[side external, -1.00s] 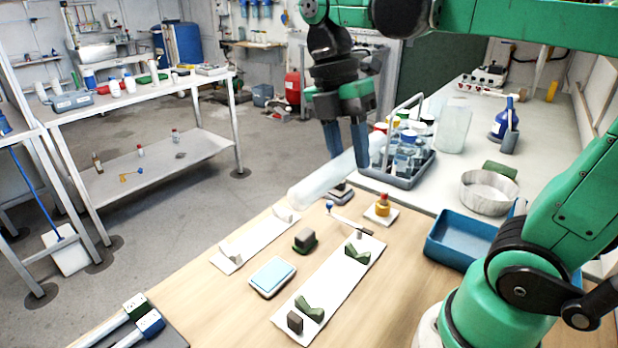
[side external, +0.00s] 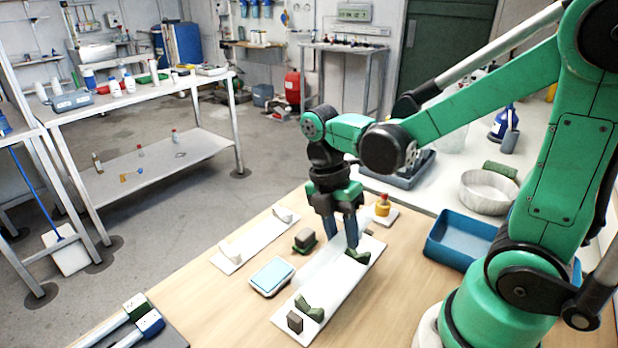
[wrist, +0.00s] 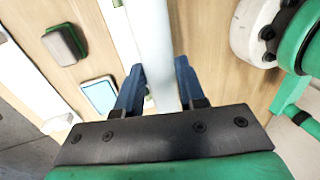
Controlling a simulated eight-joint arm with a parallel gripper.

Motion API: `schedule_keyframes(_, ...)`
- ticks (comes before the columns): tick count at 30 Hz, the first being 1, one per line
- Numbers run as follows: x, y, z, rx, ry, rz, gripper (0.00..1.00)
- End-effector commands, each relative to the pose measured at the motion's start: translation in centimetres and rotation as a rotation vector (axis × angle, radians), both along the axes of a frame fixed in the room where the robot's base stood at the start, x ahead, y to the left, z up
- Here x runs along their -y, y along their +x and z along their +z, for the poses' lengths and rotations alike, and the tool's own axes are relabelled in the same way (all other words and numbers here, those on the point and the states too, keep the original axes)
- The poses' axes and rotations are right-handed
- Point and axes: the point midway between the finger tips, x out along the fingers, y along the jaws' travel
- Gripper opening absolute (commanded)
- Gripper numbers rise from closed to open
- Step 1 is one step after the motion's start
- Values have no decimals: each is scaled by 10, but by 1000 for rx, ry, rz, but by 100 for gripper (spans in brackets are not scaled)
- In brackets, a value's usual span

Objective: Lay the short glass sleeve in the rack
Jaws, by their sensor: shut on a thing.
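The short glass sleeve (side external: 318,268) is a pale, translucent tube, hard to make out against the white board. My gripper (side external: 346,243) points down and is shut on it; in the wrist view the sleeve (wrist: 152,45) runs between the two blue fingers (wrist: 160,92). The sleeve lies over the right-hand rack, a white board (side external: 345,292) with dark green V-shaped cradles, one near (side external: 310,307) and one far (side external: 357,257). It runs roughly along the board. I cannot tell whether it touches the cradles.
A second white board (side external: 255,240) with white cradles lies to the left. Between them are a blue-topped pad (side external: 272,276) and a dark block (side external: 305,239). A yellow-and-red item (side external: 383,205) stands behind; a blue tray (side external: 460,242) stands right.

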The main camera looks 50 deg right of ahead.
Motion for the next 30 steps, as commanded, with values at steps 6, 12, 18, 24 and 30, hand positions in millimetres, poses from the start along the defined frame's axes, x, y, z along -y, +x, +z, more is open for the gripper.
schedule_keyframes(6,0,0,-22,0,0,0,0)
schedule_keyframes(12,0,0,-37,0,0,0,0)
schedule_keyframes(18,0,0,-56,0,0,0,0)
schedule_keyframes(24,0,-1,-59,0,0,0,0)
schedule_keyframes(30,0,-1,-59,0,0,0,66)
